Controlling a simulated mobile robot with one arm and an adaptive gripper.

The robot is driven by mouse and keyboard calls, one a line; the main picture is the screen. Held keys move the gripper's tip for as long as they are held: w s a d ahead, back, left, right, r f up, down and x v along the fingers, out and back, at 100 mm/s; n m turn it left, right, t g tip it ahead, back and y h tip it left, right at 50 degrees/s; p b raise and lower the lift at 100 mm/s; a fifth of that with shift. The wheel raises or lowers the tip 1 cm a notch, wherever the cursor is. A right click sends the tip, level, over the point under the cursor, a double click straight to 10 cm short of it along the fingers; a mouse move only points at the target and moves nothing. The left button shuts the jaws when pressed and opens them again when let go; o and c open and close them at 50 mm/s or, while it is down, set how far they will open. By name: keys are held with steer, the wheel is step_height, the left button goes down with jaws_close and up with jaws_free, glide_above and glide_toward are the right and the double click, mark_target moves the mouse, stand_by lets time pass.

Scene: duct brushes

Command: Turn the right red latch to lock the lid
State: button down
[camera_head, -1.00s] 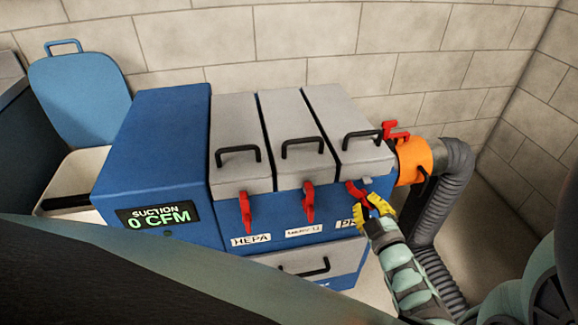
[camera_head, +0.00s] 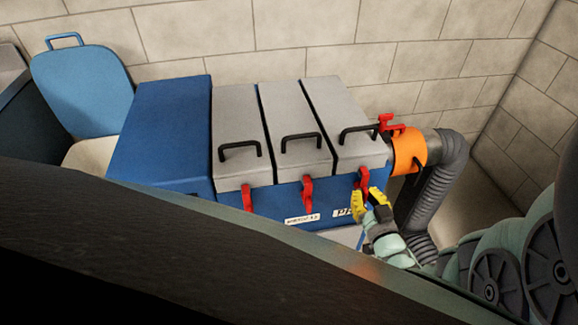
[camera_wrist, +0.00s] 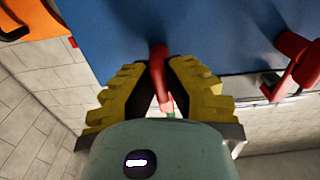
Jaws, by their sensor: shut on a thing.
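The right red latch (camera_head: 363,183) hangs nearly upright at the front of the right grey lid (camera_head: 343,112), in line with the other two latches. My gripper (camera_head: 368,197) with yellow fingers is at its lower end. In the wrist view the latch (camera_wrist: 159,72) lies between the yellow fingers of my gripper (camera_wrist: 162,98), which are shut on it. The fingers partly hide the latch in the head view.
The middle red latch (camera_head: 307,194) and left red latch (camera_head: 247,197) hang on the blue box's front. An orange collar (camera_head: 408,151) and grey hose (camera_head: 444,172) stand close to the right of my gripper. My own body covers the lower foreground.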

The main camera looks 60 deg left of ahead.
steer(key=shift+d+f+m, duration=0.1)
steer(key=shift+f+m, duration=0.05)
steer(key=shift+m, duration=0.15)
steer(key=c, duration=1)
jaws_free()
steer(key=v, duration=1.2)
steer(key=shift+r, duration=0.2)
